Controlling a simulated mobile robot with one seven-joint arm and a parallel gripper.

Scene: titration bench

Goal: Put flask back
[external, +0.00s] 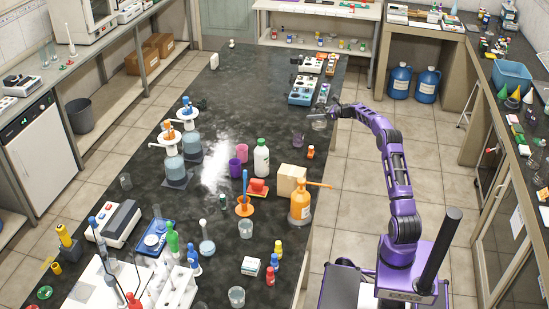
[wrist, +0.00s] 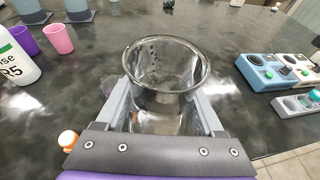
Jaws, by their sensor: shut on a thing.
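The flask (wrist: 165,70) is a clear glass vessel with a wide round mouth, upright between the two grey fingers of my gripper (wrist: 163,98) in the wrist view. My gripper is shut on it. It looks empty. In the external view the flask (external: 319,123) shows at the end of my purple arm, near the right edge of the black bench; my gripper (external: 334,112) reaches it from the right. I cannot tell how far its base is above the bench top.
A clear glass (external: 298,140) stands close by on the bench (external: 200,100). Devices with buttons (external: 302,90) are at the far right edge. Pink and purple cups (external: 238,162) and a white bottle with a green cap (external: 262,158) stand nearer. The bench middle beyond them is mostly clear.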

